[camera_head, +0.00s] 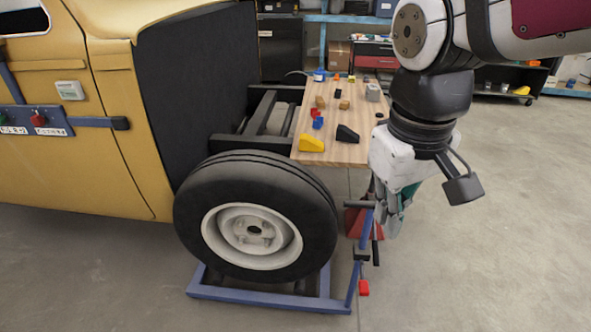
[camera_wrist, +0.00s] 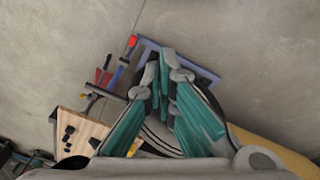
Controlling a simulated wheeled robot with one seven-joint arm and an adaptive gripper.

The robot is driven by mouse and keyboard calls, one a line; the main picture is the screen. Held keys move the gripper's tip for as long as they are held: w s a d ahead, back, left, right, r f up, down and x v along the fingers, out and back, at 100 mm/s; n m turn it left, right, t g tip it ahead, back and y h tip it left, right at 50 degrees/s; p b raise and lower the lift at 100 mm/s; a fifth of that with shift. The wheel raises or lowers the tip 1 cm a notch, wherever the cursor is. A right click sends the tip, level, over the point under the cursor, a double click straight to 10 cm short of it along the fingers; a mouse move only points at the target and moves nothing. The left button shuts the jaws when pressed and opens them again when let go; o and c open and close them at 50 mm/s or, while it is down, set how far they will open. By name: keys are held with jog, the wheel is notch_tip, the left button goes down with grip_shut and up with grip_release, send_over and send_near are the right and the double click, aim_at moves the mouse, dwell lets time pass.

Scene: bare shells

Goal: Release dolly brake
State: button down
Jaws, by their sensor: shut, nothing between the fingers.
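The dolly is a blue frame (camera_head: 255,300) low around the car's wheel (camera_head: 252,228). At its right side stands a blue lever bar (camera_head: 354,278) with a dark block and a red tip (camera_head: 363,288) near the floor; this looks like the brake part. In the wrist view the dolly frame (camera_wrist: 205,76) lies beyond the fingertips, and the red tip (camera_wrist: 132,41) is up and left of them. My gripper (camera_head: 386,232) hangs right of and above the lever, apart from the red tip. Its fingers (camera_wrist: 165,58) are shut and empty.
A wooden table (camera_head: 342,152) with several small blocks stands behind the wheel, beside my arm. A yellow car body (camera_head: 100,110) fills the left. A red object (camera_head: 352,222) stands behind the lever. The concrete floor at right is clear.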

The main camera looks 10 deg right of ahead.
jog(key=w+d+f+n+g+h+b, duration=0.3)
jog(key=w+f+b, duration=0.35)
jog(key=f, duration=0.55)
jog(key=w+d+f+n+g+h+b, duration=0.1)
jog(key=w+f+g+h+b, duration=0.45)
jog(key=f, duration=0.75)
jog(key=w+d+f+n+g+h+b, duration=0.1)
jog(key=w+f+n+g+b, duration=0.15)
jog(key=w+f+b, duration=0.7)
jog(key=n+t+h+b, duration=0.5)
jog(key=n+h+b, duration=0.6)
jog(key=h, duration=0.5)
send_near(363, 276)
jog(key=s+a+f, duration=0.3)
jog(key=s+f, duration=0.3)
jog(key=f, duration=0.3)
jog(key=shift+w+d+f, duration=0.2)
jog(key=shift+d+f, duration=0.05)
jog(key=d+r+b, duration=0.1)
jog(key=d+r, duration=0.6)
jog(key=r, duration=0.4)
jog(key=shift+s, duration=0.3)
